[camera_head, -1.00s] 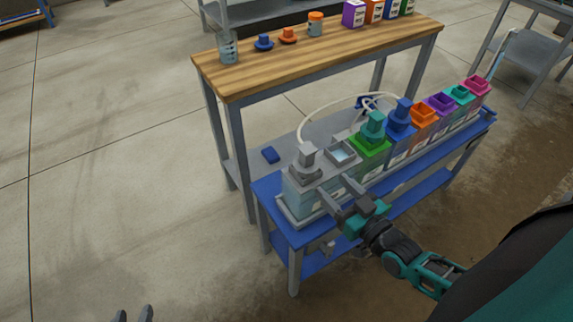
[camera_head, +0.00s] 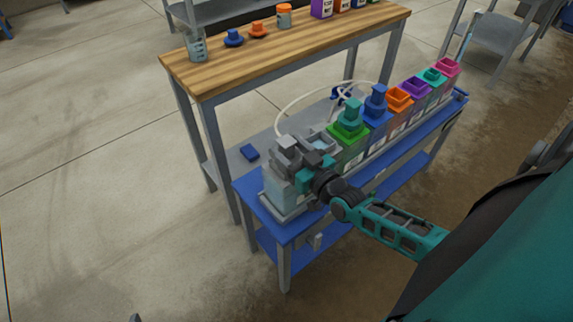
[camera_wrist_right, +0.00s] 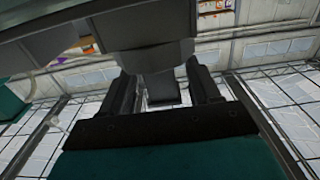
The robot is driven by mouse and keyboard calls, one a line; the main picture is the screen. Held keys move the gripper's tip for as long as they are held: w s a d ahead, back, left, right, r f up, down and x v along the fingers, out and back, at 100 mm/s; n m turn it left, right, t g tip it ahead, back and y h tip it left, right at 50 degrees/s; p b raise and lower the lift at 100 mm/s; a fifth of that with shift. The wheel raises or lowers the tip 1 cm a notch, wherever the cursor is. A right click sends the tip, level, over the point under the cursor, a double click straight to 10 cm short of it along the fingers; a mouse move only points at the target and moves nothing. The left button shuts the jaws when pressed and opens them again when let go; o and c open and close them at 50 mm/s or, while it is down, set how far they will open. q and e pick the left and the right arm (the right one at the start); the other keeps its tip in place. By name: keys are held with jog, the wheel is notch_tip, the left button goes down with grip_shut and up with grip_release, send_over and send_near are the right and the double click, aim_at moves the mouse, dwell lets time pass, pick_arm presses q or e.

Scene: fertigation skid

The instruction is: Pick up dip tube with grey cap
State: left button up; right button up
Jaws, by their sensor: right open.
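The dip tube's grey cap (camera_head: 287,143) sits on the pale translucent tank (camera_head: 279,188) at the near left end of the row; its tube is hidden. My right gripper (camera_head: 300,155) is at the cap, its dark fingers partly covering it. In the right wrist view, the open fingers (camera_wrist_right: 163,92) stand on either side of a grey block of the cap (camera_wrist_right: 162,88), with a wider grey part above it. Contact cannot be told. Only a small tip of my left gripper (camera_head: 135,317) shows at the bottom edge.
Beside the cap is a grey square opening (camera_head: 322,142). Green (camera_head: 350,122) and blue (camera_head: 377,105) capped tanks, then several open coloured ones, follow along the blue bench (camera_head: 250,192). A white hose (camera_head: 300,98) arches behind. A wooden-topped table (camera_head: 270,55) stands beyond.

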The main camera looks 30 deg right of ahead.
jog(key=shift+w+a+f, duration=0.1)
jog(key=shift+w+a, duration=0.05)
jog(key=shift+w, duration=1.25)
grip_shut()
